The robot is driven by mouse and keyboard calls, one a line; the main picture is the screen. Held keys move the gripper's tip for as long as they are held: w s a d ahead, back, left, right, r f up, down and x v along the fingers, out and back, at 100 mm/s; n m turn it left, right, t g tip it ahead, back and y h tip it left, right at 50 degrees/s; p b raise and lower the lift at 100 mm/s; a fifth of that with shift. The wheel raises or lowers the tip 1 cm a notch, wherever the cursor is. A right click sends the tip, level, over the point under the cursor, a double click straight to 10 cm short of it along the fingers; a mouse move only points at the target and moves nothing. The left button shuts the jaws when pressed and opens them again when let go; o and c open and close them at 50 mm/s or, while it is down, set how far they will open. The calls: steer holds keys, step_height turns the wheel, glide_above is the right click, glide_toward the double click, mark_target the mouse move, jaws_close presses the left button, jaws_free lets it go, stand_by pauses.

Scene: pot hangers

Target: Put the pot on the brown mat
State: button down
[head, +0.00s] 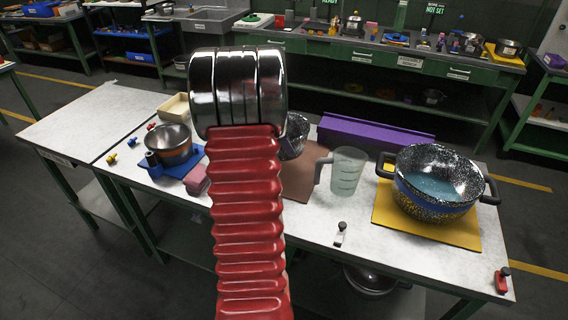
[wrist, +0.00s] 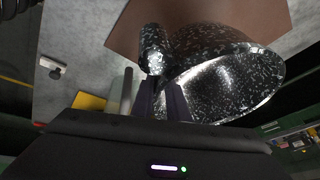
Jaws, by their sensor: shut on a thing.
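A black pot with white speckles (wrist: 225,50) fills much of the wrist view, with its shiny inside partly showing. My gripper (wrist: 160,92) is shut on the pot at its near side, beside a rounded speckled part. The brown mat (wrist: 125,38) shows beyond the pot. In the head view my red and chrome arm hides the gripper and most of this pot (head: 292,140); a bit shows right of the arm. The brown mat (head: 300,180) lies on the white table, partly behind the arm. I cannot tell whether the pot touches it.
A larger speckled pot (head: 436,168) stands on a yellow mat (head: 400,226) at right. A clear measuring jug (head: 347,171) stands between the mats. A purple block (head: 375,134) lies behind.

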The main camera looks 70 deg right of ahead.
steer(key=shift+d+f, duration=0.1)
steer(key=shift+f, duration=2.2)
steer(key=shift+f, duration=1.9)
steer(key=c, duration=1.7)
jaws_free()
steer(key=shift+r, duration=0.1)
steer(key=v, duration=1.2)
